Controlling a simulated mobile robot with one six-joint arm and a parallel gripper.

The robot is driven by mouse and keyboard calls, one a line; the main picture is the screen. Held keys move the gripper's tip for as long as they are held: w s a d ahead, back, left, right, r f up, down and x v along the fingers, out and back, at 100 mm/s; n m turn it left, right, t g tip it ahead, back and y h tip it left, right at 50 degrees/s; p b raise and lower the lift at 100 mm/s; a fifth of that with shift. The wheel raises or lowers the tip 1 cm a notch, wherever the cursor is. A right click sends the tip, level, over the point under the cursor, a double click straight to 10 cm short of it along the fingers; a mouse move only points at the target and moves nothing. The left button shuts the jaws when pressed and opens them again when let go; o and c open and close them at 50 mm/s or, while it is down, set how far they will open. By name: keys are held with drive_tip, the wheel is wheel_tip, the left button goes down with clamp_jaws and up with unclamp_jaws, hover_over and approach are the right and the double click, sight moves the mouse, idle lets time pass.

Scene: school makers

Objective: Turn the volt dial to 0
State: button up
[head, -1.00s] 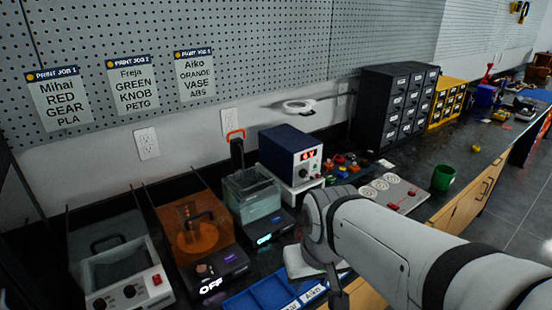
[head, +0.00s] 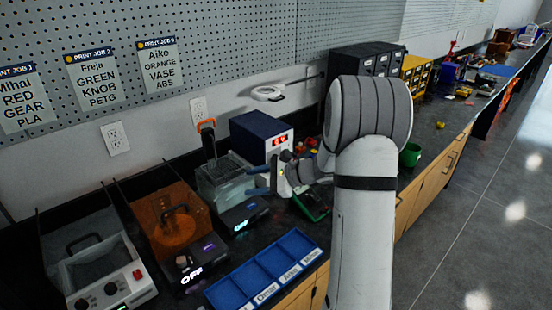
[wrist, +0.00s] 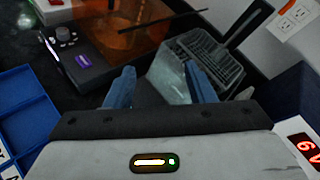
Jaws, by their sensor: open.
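The power supply (head: 262,128) is a dark blue box with a white front at the back of the bench, in the middle of the head view. Its red display (head: 279,141) is lit and seems to read 6V. In the wrist view, part of the display (wrist: 306,147) shows tilted at the lower right edge. The volt dial is hidden behind my arm and wrist in the head view and out of the wrist view. My gripper (head: 257,181) is open and empty, in front of the supply, its blue fingers (wrist: 160,88) pointing left toward the glass bath.
A glass bath with a basket (head: 222,180) stands left of the supply. An orange-covered machine (head: 172,222) reading OFF and a grey machine (head: 98,265) stand further left. A blue sectioned tray (head: 265,270) lies in front. A green cup (head: 410,155) is right.

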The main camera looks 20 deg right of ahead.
drive_tip(key=w+d+f+m+t+h, duration=0.1)
drive_tip(key=w+d+f+m+t, duration=0.1)
drive_tip(key=d, duration=0.3)
drive_tip(key=w+d+f+m+t+h, duration=0.1)
drive_tip(key=w+d+f+m+t, duration=0.2)
drive_tip(key=w+d+m+t, duration=0.1)
drive_tip(key=w+d+f+m+t+h+p, duration=0.1)
drive_tip(key=w+d+f+m+t, duration=0.1)
drive_tip(key=d, duration=0.6)
drive_tip(key=shift+w+d+f+m+t+h, duration=0.15)
drive_tip(key=shift+w+m+t+h, duration=0.1)
drive_tip(key=shift+w+m, duration=0.4)
drive_tip(key=shift+w+f+m+t+h, duration=0.15)
drive_tip(key=shift+w+m+t, duration=0.15)
drive_tip(key=shift+m, duration=0.65)
drive_tip(key=shift+w+d, duration=0.1)
drive_tip(key=shift+w, duration=0.15)
drive_tip(key=p+x, duration=0.1)
drive_tip(key=x, duration=0.6)
drive_tip(key=shift+w, duration=0.15)
